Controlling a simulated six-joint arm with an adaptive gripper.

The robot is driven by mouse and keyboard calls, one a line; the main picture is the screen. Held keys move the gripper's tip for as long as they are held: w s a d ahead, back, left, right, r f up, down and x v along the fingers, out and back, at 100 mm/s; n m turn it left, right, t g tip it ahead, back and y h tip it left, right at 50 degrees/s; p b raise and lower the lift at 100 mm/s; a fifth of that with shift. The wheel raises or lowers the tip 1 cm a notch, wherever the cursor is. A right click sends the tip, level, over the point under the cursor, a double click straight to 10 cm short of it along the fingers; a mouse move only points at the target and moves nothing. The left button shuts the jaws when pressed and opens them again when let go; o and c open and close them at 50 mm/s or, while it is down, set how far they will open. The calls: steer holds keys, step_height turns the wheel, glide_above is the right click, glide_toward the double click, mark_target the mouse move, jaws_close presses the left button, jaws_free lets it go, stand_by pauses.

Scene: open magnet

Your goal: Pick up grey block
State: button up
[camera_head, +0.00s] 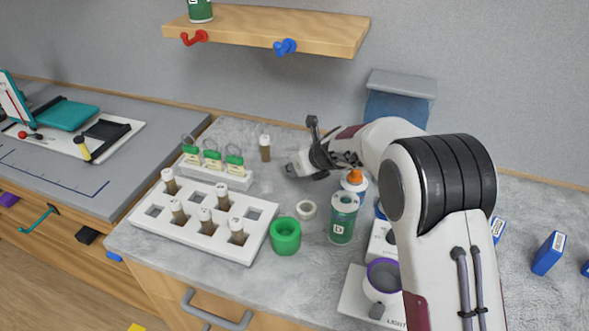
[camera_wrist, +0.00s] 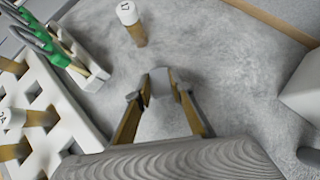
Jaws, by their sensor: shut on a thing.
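My gripper (camera_head: 303,164) reaches in low over the grey worktop, behind the white roll and the green tin. In the wrist view its two fingers (camera_wrist: 161,92) are closed on the grey block (camera_wrist: 161,82), a small light-grey piece held between the tips. In the head view the block (camera_head: 291,170) shows only as a small grey patch at the fingertips. The fingers are close to the worktop, but I cannot tell whether the block touches it.
A brown vial with a white cap (camera_head: 265,148) stands just left of my gripper. A white vial rack (camera_head: 190,239) and a rack of green-topped items (camera_head: 213,180) lie left. A green ring (camera_head: 285,238), white roll (camera_head: 306,210) and green tin (camera_head: 343,220) stand in front.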

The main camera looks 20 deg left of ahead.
step_height(320, 180, up, 9)
steer(key=shift+f, duration=0.1)
steer(key=s+r, duration=0.1)
steer(key=s, duration=1.8)
steer(key=shift+s, duration=0.3)
